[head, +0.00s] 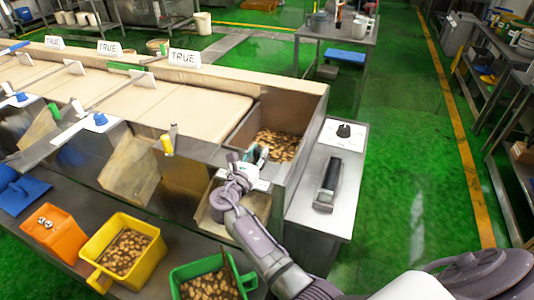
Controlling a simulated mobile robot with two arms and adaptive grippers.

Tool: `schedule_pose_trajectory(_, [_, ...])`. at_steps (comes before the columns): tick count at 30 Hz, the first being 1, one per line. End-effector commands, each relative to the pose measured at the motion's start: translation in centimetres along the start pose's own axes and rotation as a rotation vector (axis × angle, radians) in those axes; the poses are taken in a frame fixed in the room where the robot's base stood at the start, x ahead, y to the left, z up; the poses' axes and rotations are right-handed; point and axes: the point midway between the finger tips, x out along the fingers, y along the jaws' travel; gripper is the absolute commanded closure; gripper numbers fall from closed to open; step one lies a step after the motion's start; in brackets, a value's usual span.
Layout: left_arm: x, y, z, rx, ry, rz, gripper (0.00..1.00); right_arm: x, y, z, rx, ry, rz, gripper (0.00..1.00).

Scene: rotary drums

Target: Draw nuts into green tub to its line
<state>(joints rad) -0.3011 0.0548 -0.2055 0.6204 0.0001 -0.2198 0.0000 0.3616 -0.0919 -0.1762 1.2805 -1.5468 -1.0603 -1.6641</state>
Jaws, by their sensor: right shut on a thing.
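The green tub (179,281) stands at the bottom of the view, below the rightmost chute (205,214), with nuts (209,287) in it. Its fill line cannot be made out, and my right arm hides part of its right side. The rightmost bin (236,130) is open on top and holds nuts (278,144). My right gripper (256,157) is at the front of this bin, above the chute. It is shut on what looks like the gate handle, mostly hidden by the fingers. My left gripper is out of view.
A yellow tub (150,232) with nuts and an orange tub (66,228) stand left of the green tub. Yellow (167,144) and blue (100,119) gate handles stick out nearby. A steel cabinet with a dial (343,131) stands right of the bin.

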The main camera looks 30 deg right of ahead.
Motion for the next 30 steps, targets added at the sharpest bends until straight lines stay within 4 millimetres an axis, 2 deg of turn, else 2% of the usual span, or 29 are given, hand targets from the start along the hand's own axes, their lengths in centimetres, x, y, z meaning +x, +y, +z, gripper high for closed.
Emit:
schedule_pose_trajectory(3, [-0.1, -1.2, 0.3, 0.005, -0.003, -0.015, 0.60, 0.1, -0.1, -0.1, -0.001, 0.002, -0.003, 1.00])
schedule_pose_trajectory(4, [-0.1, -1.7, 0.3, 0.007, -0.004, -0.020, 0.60, 0.1, -0.1, -0.1, -0.002, 0.002, -0.003, 0.72])
schedule_pose_trajectory(9, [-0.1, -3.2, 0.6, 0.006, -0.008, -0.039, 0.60, 0.0, -0.1, 0.0, -0.002, 0.001, -0.002, 0.47])
schedule_pose_trajectory(14, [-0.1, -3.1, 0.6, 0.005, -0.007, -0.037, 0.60, 0.0, -0.1, 0.0, -0.001, 0.000, -0.002, 0.47])
schedule_pose_trajectory(18, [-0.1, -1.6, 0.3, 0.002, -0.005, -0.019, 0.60, -0.1, -0.1, 0.0, -0.001, 0.000, -0.001, 0.47])
schedule_pose_trajectory(20, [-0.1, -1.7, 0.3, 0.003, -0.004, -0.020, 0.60, -0.6, -0.1, 0.0, -0.001, 0.001, -0.001, 0.47])
schedule_pose_trajectory(30, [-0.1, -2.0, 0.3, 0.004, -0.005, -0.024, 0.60, -6.0, -0.1, -0.1, 0.000, 0.002, -0.001, 0.47])
